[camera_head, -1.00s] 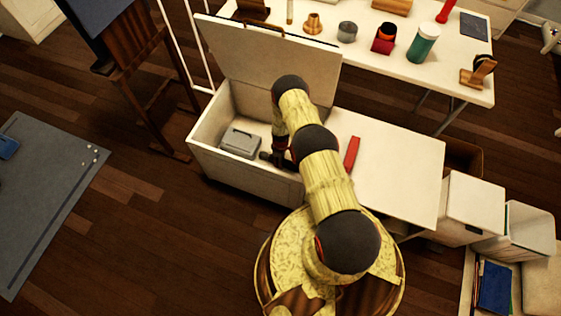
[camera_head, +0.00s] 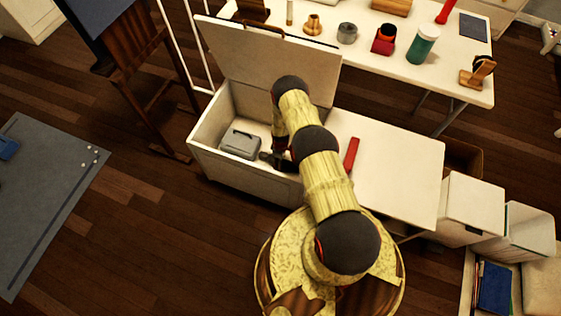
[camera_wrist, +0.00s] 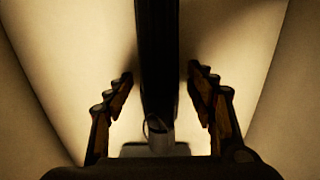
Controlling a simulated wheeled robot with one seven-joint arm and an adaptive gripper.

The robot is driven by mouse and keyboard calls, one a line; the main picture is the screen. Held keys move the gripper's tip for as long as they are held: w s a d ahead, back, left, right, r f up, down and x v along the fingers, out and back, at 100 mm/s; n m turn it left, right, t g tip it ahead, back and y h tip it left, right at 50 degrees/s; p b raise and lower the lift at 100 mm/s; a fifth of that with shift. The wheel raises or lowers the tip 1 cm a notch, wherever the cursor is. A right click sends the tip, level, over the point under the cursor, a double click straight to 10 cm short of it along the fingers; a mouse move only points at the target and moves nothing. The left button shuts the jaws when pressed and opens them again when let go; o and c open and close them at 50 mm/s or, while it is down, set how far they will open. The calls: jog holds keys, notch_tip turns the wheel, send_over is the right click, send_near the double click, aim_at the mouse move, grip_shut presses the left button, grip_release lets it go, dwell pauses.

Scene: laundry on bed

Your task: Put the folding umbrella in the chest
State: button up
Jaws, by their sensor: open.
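The white chest (camera_head: 243,180) stands open with its lid (camera_head: 265,60) tilted up at the back. My gripper (camera_head: 274,160) is low inside the chest, at its right part, partly hidden by my arm. In the wrist view my gripper (camera_wrist: 160,76) is open, with one finger on each side of a long dark object, which looks like the folding umbrella (camera_wrist: 158,50). A small loop, like a strap, shows at its near end. Gaps show between it and both fingers.
A grey box (camera_head: 240,143) sits in the chest, left of my gripper. A red object (camera_head: 352,154) lies on the white surface (camera_head: 395,175) right of the chest. A long table (camera_head: 400,75) with several items stands behind. White bins (camera_head: 472,205) stand at the right.

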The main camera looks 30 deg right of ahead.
jog(key=w+a+r+m+t+p, duration=0.15)
jog(key=w+r, duration=0.25)
jog(key=r, duration=1.3)
jog(key=w+r+p, duration=0.3)
jog(key=w+r, duration=0.1)
jog(key=r, duration=1.3)
jog(key=a+r+m, duration=0.1)
jog(key=a+r, duration=0.1)
jog(key=r, duration=1)
jog(key=a+r+m, duration=0.1)
jog(key=a+r, duration=0.1)
jog(key=r, duration=0.9)
jog(key=s+a+r+m+t, duration=0.1)
jog(key=s+a+r, duration=0.2)
jog(key=s+r, duration=0.65)
jog(key=s+a+r+m+t, duration=0.15)
jog(key=s+a+r, duration=0.3)
jog(key=r, duration=0.95)
jog(key=s+a+r, duration=0.1)
jog(key=s+r, duration=0.2)
jog(key=s, duration=0.7)
jog(key=s+a+r+m+t, duration=0.1)
jog(key=s+a+r, duration=0.1)
jog(key=s, duration=0.8)
jog(key=shift+s+a+r+m+t, duration=0.2)
jog(key=shift+s+r+m+t, duration=0.15)
jog(key=shift+r, duration=0.25)
